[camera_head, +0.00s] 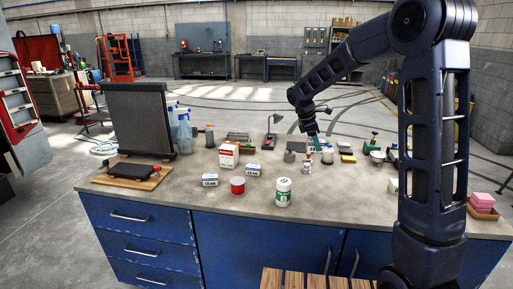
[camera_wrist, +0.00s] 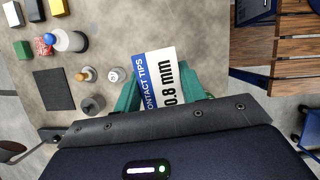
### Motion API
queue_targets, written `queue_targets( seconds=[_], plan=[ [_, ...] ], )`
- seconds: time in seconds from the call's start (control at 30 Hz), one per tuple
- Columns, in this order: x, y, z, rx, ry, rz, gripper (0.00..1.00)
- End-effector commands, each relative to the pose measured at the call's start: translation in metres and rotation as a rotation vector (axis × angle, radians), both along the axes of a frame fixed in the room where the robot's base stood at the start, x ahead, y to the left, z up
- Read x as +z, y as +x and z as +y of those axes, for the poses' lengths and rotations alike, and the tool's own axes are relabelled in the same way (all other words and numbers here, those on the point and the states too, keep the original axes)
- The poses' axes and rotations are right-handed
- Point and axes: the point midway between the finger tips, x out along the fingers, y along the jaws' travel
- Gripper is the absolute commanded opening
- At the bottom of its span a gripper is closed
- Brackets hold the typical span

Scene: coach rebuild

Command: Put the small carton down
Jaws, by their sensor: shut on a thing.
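The small carton (camera_wrist: 158,80) is white and blue and printed "CONTACT TIPS 0.8 mm" in the wrist view. My gripper (camera_wrist: 160,88) is shut on it, with a teal finger on either side. In the head view my gripper (camera_head: 316,142) is over the far middle part of the grey workbench (camera_head: 235,192); the carton is too small to make out there. I cannot tell how high it is above the bench top.
A black pad (camera_wrist: 53,90) and small knobbed items (camera_wrist: 86,75) lie near my gripper. A slatted wooden seat (camera_wrist: 280,60) is beyond the edge.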

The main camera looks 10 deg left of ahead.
Motion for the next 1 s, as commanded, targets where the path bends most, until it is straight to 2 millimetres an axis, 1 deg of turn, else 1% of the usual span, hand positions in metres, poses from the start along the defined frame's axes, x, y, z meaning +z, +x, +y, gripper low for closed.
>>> queue_targets(
  seconds=[0.07, 0.17, 0.27, 0.3, 0.37, 0.4, 0.57, 0.6, 0.67, 0.7, 0.77, 0.8, 0.9, 1.0],
  plan=[
    [0.003, 0.009, 0.013, 0.043, 0.001, -0.001, 0.17],
    [0.011, 0.028, 0.040, 0.136, 0.001, -0.003, 0.17],
    [0.020, 0.049, 0.075, 0.259, 0.001, -0.002, 0.17],
    [0.024, 0.058, 0.089, 0.311, 0.001, -0.002, 0.17],
    [0.031, 0.071, 0.112, 0.391, 0.001, -0.003, 0.17],
    [0.036, 0.079, 0.127, 0.445, 0.000, -0.003, 0.17],
    [0.052, 0.106, 0.190, 0.660, 0.001, -0.003, 0.17],
    [0.056, 0.112, 0.206, 0.717, 0.001, -0.002, 0.17],
    [0.063, 0.120, 0.230, 0.799, 0.001, -0.003, 0.17],
    [0.067, 0.126, 0.247, 0.854, 0.001, -0.003, 0.17],
    [0.073, 0.133, 0.271, 0.939, 0.001, -0.003, 0.17],
    [0.077, 0.137, 0.288, 0.995, 0.002, -0.004, 0.17],
    [0.087, 0.145, 0.328, 1.136, 0.003, -0.005, 0.17],
    [0.097, 0.151, 0.362, 1.258, 0.002, -0.005, 0.17]
  ],
)
